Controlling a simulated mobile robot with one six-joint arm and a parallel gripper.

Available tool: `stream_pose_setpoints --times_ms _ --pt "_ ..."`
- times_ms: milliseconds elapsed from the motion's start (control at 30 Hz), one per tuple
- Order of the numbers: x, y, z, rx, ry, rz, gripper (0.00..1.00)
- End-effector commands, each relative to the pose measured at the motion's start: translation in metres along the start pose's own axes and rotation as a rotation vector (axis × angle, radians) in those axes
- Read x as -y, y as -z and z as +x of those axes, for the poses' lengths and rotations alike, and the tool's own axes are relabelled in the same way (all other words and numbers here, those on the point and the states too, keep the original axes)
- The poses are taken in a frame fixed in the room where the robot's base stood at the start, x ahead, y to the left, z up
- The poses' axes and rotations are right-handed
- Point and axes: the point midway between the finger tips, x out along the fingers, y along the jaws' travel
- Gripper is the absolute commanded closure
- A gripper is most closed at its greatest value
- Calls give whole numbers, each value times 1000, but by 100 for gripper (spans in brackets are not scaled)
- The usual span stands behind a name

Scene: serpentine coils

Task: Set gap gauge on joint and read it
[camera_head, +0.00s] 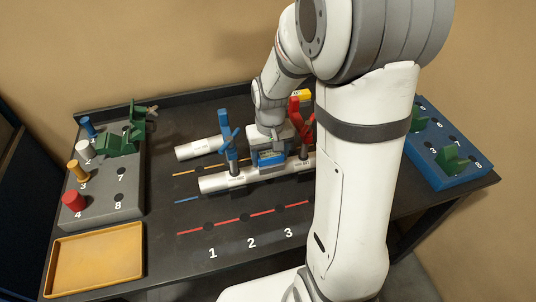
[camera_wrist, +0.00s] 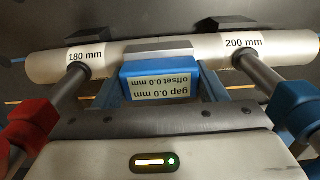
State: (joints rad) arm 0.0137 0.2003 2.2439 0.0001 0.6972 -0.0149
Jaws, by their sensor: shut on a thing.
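The gap gauge is a blue block (camera_head: 271,159) with a grey bar on top. In the wrist view the gauge (camera_wrist: 160,82) sits at the joint between two white pipes, its bar lying along them. Its label, upside down, reads gap 0.0 mm, offset 0.0 mm. My gripper (camera_wrist: 160,72) is shut on the gauge, a finger on each side. The 180 mm pipe (camera_wrist: 45,65) is at left and the 200 mm pipe (camera_wrist: 285,46) at right, in line. The gauge's bar and body hide the seam.
A blue clamp (camera_head: 228,140) and a red clamp (camera_head: 301,125) stand on either side of my gripper. Another white pipe (camera_head: 195,149) lies behind. A grey rack (camera_head: 130,205) and yellow tray (camera_head: 95,263) are left; a blue rack (camera_head: 430,150) is right. The front table strip is clear.

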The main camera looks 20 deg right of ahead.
Motion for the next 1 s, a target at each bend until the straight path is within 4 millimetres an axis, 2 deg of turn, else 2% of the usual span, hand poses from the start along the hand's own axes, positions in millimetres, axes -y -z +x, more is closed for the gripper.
stream_pose_setpoints --times_ms 333,367,667,867,1000 --pt "0 0 4 0 0 1 61" --pt "0 0 4 0 0 1 33" --pt "0 0 4 0 0 1 9" --pt "-1 0 4 0 0 1 9" --pt "-1 1 -6 -3 0 1 9"
